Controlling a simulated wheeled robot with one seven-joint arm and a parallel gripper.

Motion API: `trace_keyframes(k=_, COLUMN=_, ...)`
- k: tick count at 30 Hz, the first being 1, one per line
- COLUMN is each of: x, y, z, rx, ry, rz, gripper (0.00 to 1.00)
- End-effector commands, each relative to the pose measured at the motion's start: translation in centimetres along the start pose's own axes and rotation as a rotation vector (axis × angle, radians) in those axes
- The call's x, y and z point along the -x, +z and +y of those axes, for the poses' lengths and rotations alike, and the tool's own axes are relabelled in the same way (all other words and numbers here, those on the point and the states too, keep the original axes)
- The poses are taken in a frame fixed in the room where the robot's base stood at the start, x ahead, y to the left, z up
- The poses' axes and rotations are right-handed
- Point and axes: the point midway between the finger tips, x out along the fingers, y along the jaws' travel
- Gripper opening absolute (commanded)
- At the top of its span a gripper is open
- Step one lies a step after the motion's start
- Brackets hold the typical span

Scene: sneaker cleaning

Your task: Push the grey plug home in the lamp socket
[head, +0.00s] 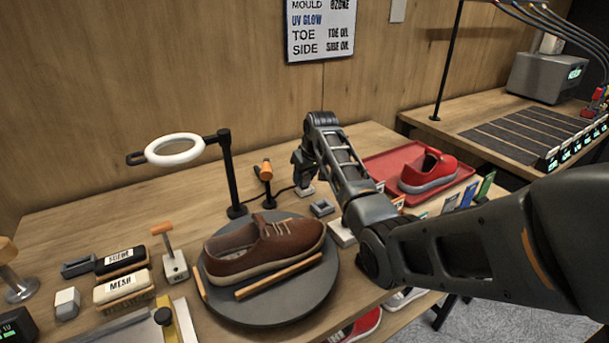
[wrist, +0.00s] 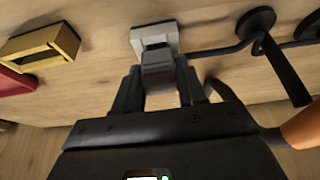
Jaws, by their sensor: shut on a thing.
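The grey plug (wrist: 158,68) is between the fingertips of my gripper (wrist: 158,82) in the wrist view. My gripper is shut on it. The lamp socket (wrist: 141,36), a pale square block, lies right beyond the plug, which covers part of its face. The plug's end meets or nearly meets the socket; how deep it sits cannot be told. In the head view my gripper (head: 303,178) points down over the pale socket (head: 306,191) at the back of the table, and the plug is hidden there.
A dark cable (wrist: 212,50) runs from the socket area towards a black stand base (wrist: 256,22). The ring lamp (head: 175,150) and an orange-headed stand (head: 265,170) are left of my gripper. A red tray (head: 385,162) with a red shoe (head: 428,172) is right. A brown shoe (head: 262,248) is in front.

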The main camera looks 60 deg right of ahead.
Motion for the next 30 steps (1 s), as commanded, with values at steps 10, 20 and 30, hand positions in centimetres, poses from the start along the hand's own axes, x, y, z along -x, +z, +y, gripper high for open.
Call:
trace_keyframes(k=10, x=-0.72, y=0.31, z=-0.01, rx=0.0, ry=0.0, rz=-0.001, gripper=0.41)
trace_keyframes(k=20, x=-0.66, y=0.28, z=0.0, rx=0.0, ry=0.0, rz=0.0, gripper=0.7)
trace_keyframes(k=30, x=0.16, y=0.24, z=0.01, rx=0.0, ry=0.0, rz=0.001, gripper=0.7)
